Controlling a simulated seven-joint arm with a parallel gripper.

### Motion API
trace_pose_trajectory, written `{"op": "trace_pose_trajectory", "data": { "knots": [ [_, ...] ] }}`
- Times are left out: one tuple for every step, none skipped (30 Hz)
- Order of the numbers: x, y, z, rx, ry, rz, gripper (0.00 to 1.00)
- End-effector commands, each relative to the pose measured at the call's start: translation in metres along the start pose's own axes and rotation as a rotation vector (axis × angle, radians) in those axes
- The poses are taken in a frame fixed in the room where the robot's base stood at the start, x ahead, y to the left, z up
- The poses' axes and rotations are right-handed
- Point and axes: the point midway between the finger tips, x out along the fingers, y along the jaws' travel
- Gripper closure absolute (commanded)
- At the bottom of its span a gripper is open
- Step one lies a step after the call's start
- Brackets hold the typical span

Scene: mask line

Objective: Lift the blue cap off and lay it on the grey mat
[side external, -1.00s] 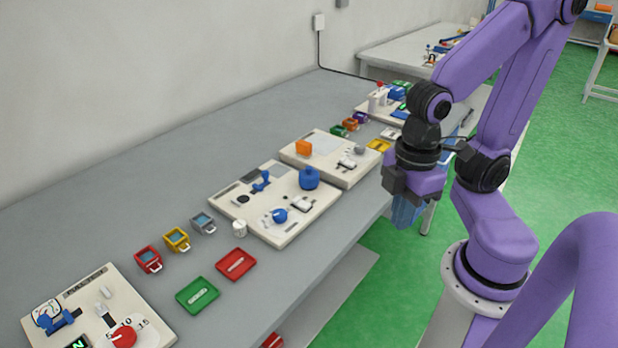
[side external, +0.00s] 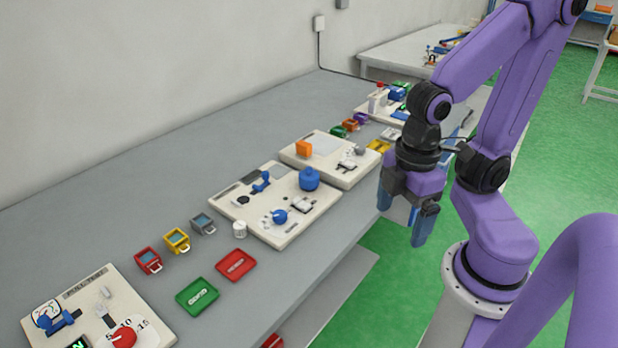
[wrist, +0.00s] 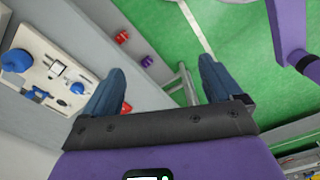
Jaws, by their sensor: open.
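The blue cap (side external: 309,179), round with a small top knob, sits on the right part of a cream panel (side external: 277,238) on the bench. It also shows at the left of the wrist view (wrist: 16,60). A flat grey patch (side external: 280,170) lies at that panel's back edge, and a paler grey patch (side external: 323,145) lies on the panel behind; I cannot tell which is the grey mat. My gripper (side external: 405,216) is open and empty, fingers pointing down, past the bench's front edge and well right of the cap. Both blue fingers show in the wrist view (wrist: 162,68).
A blue lever (side external: 261,182) and a blue dial (side external: 280,216) share the cap's panel. Small cups, a red tray (side external: 236,265) and a green tray (side external: 197,296) lie nearer. The bench's back strip is clear.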

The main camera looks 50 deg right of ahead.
Motion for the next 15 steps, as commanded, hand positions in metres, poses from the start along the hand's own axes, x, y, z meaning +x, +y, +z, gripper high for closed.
{"op": "trace_pose_trajectory", "data": {
  "knots": [
    [0.0, 0.0, 0.0, 0.0, 0.0, 0.0, 0.08],
    [0.0, 0.0, 0.0, 0.0, 0.0, 0.0, 0.08],
    [0.0, 0.0, 0.0, 0.0, 0.0, 0.0, 0.08],
    [0.0, 0.0, 0.0, 0.0, 0.0, 0.0, 0.08],
    [0.0, 0.0, 0.0, 0.001, 0.0, 0.0, 0.08],
    [0.0, 0.001, -0.001, 0.008, 0.0, 0.0, 0.08],
    [-0.001, 0.002, -0.003, 0.018, 0.0, 0.0, 0.08],
    [-0.001, 0.004, -0.005, 0.032, -0.001, 0.001, 0.08],
    [-0.002, 0.008, -0.009, 0.059, -0.002, 0.001, 0.08],
    [-0.003, 0.012, -0.012, 0.087, -0.002, 0.002, 0.08],
    [-0.004, 0.017, -0.017, 0.121, -0.002, 0.002, 0.08],
    [-0.006, 0.024, -0.024, 0.172, -0.003, 0.004, 0.08],
    [-0.008, 0.031, -0.029, 0.217, -0.004, 0.004, 0.08],
    [-0.009, 0.039, -0.035, 0.264, -0.004, 0.005, 0.08],
    [-0.011, 0.05, -0.043, 0.332, -0.006, 0.007, 0.08]
  ]
}}
